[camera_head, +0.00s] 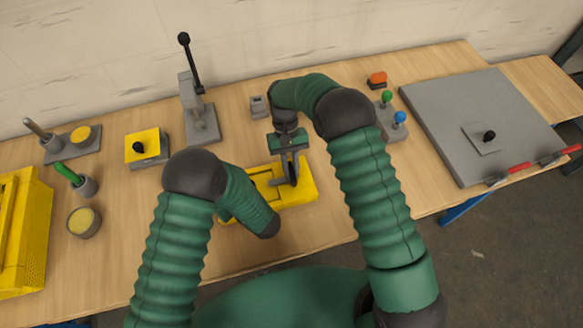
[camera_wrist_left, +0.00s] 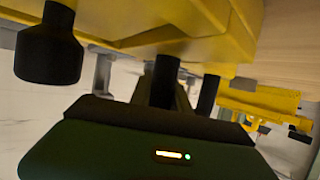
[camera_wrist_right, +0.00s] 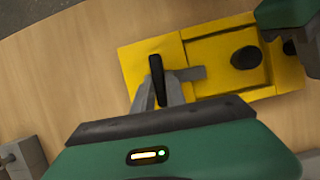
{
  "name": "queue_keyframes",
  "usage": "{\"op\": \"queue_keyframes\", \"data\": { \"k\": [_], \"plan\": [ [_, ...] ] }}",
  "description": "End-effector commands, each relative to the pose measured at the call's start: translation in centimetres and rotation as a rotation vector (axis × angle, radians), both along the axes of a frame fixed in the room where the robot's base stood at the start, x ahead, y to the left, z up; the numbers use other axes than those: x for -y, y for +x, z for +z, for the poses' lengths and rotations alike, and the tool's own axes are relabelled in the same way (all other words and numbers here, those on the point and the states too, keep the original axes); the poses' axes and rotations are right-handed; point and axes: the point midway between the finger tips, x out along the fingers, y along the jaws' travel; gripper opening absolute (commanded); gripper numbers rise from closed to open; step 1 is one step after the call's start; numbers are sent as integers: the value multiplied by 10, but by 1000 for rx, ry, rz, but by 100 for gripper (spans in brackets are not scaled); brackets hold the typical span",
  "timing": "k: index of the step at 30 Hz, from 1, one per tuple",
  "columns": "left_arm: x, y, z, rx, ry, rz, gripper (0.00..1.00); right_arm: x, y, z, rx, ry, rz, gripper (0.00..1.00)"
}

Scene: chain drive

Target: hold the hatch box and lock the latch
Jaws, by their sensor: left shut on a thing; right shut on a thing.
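The yellow hatch box (camera_head: 306,187) lies on the table in front of me. In the right wrist view its hatch (camera_wrist_right: 222,60) has a black round knob (camera_wrist_right: 245,57), and a grey latch bar (camera_wrist_right: 190,73) with a black handle (camera_wrist_right: 157,78) sits beside it. My right gripper (camera_head: 290,178) is shut on the black latch handle from above. My left gripper (camera_wrist_left: 184,85) is shut at the edge of the box, close beneath yellow parts in the left wrist view; its exact grip is partly hidden. My left forearm covers it in the head view.
A grey lever stand (camera_head: 202,122) and a yellow block with a black knob (camera_head: 142,145) stand behind to the left. A grey panel (camera_head: 480,115) lies at right. A yellow crate (camera_head: 25,230) stands far left. The table between box and panel is mostly clear.

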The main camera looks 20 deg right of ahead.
Motion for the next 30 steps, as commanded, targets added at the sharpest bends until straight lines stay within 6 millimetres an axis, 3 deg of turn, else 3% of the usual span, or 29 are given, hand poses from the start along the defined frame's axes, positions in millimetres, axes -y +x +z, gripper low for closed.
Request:
{"op": "queue_keyframes", "data": {
  "k": [20, 21, 24, 25, 30],
  "plan": [
    [-2, 0, 0, -1, 3, 4, 0, 2, 0, 0, 0, -4, 61, 0],
    [-2, 0, 0, -1, 3, 4, 0, 2, 0, 0, 0, -4, 60, 21],
    [-2, 0, 0, -1, 3, 4, 0, 2, 0, 0, 0, -3, 60, 34],
    [-2, 0, 0, -1, 3, 4, 0, 2, 0, 0, 0, -3, 60, 38],
    [-2, 0, 0, 0, 2, 2, 0, 1, 0, 0, 0, -1, 59, 38]
  ]
}}
